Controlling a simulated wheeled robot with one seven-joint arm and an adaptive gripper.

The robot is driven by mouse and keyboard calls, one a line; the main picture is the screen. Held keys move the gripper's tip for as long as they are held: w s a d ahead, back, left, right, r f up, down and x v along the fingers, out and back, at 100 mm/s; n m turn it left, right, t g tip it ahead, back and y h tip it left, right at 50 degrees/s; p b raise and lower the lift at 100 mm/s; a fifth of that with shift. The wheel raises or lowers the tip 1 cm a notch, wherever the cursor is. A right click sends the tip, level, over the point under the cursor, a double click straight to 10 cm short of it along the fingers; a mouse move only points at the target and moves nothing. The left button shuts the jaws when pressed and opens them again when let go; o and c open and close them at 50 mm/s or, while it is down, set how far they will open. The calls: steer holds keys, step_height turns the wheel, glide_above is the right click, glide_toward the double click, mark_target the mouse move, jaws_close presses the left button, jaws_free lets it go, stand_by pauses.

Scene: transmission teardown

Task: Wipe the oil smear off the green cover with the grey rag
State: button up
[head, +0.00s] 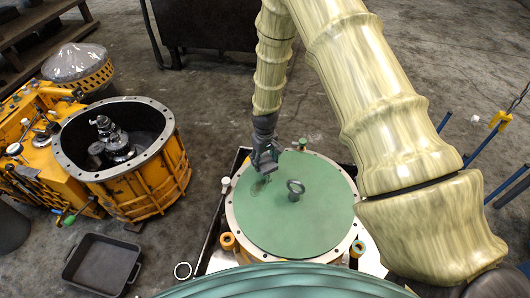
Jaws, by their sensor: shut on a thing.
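A dark smear (258,187) shows on the cover's upper left part. My gripper (265,166) reaches down from above over the cover's upper left edge, just above the smear in the picture. It is shut on a small grey thing, which looks like the grey rag and is hard to tell from the grey fingers. I cannot tell whether the rag touches the cover.
A yellow transmission housing (150,185) with an open round top stands at the left. A black tray (103,262) and a small metal ring (183,271) lie on the floor at lower left. Blue bars (484,146) stand at the right.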

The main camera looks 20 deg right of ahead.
mark_target(265, 160)
steer(key=shift+r+p, duration=0.6)
steer(key=shift+r, duration=0.55)
steer(key=shift+r+p, duration=0.25)
steer(key=shift+p, duration=0.8)
steer(key=p, duration=0.2)
steer(key=shift+r+p, duration=0.1)
steer(key=shift+p, duration=0.3)
steer(key=p, duration=0.4)
steer(key=shift+f, duration=0.35)
steer(key=shift+s+f, duration=0.1)
